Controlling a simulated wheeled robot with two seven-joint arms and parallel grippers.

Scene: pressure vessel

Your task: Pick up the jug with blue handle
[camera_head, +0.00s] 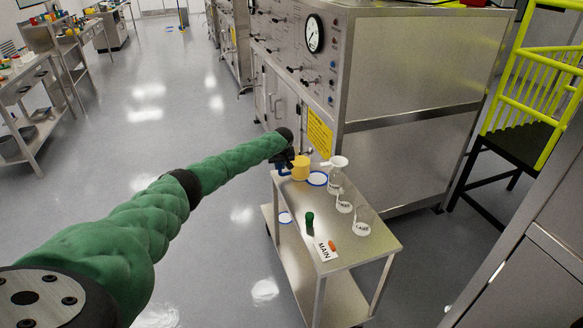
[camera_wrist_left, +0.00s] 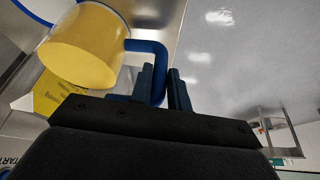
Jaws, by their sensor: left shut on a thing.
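The jug (camera_head: 300,169) with yellow contents and a blue handle is at the back left corner of the small steel cart (camera_head: 352,247). It fills the upper left of the left wrist view (camera_wrist_left: 84,48), where its blue handle (camera_wrist_left: 160,58) reaches toward the fingers. My left gripper (camera_head: 284,161) is beside the jug's left side; in the left wrist view its two blue fingers (camera_wrist_left: 167,88) are shut on the handle. I cannot tell whether the jug's base touches the cart top. My right gripper is not in view.
On the cart stand a flask with a white funnel (camera_head: 336,176), beakers (camera_head: 363,221), a green-capped vial (camera_head: 309,222), an orange item (camera_head: 332,245) and a MAIN label (camera_head: 323,251). The steel panel with a gauge (camera_head: 314,34) rises behind. Open floor lies left.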

